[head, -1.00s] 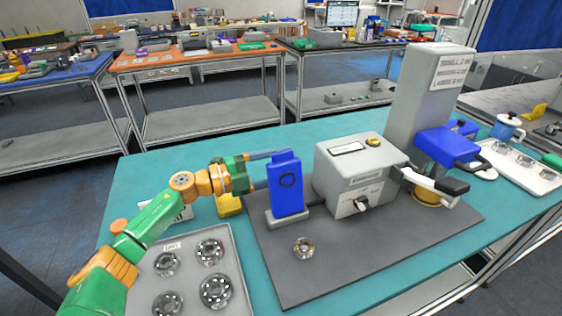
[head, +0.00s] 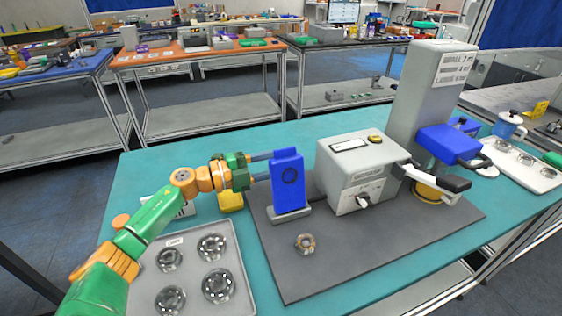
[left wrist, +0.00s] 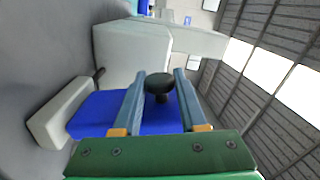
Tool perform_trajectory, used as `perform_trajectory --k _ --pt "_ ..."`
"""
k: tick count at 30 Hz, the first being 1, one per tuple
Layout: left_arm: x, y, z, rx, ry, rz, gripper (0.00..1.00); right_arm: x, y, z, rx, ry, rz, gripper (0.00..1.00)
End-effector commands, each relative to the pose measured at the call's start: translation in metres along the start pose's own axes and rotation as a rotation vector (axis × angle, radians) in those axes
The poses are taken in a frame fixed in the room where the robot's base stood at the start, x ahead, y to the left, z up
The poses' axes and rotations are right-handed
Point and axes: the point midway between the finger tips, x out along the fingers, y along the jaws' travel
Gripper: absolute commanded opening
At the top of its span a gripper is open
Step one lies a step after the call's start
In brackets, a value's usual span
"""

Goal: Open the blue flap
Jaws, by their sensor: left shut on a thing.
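In the left wrist view my left gripper (left wrist: 159,76) is shut on the black knob. My right gripper is not in view.
A grey tray (head: 243,262) with metal rings stands at front left. A loose ring (head: 305,243) lies on the dark mat (head: 350,258). A grey column (head: 432,90) with a blue part rises at the right.

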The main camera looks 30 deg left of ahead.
Motion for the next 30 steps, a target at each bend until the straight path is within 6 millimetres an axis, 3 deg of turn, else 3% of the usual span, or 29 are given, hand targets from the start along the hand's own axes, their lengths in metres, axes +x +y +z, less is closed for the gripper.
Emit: perform_trajectory --k 25,30 --pt "0.0 0.0 -0.001 0.003 0.001 0.0 0.0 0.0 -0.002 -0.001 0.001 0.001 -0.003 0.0" --pt "0.0 -0.005 -0.017 0.151 0.003 0.002 0.0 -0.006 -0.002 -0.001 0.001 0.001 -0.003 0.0"
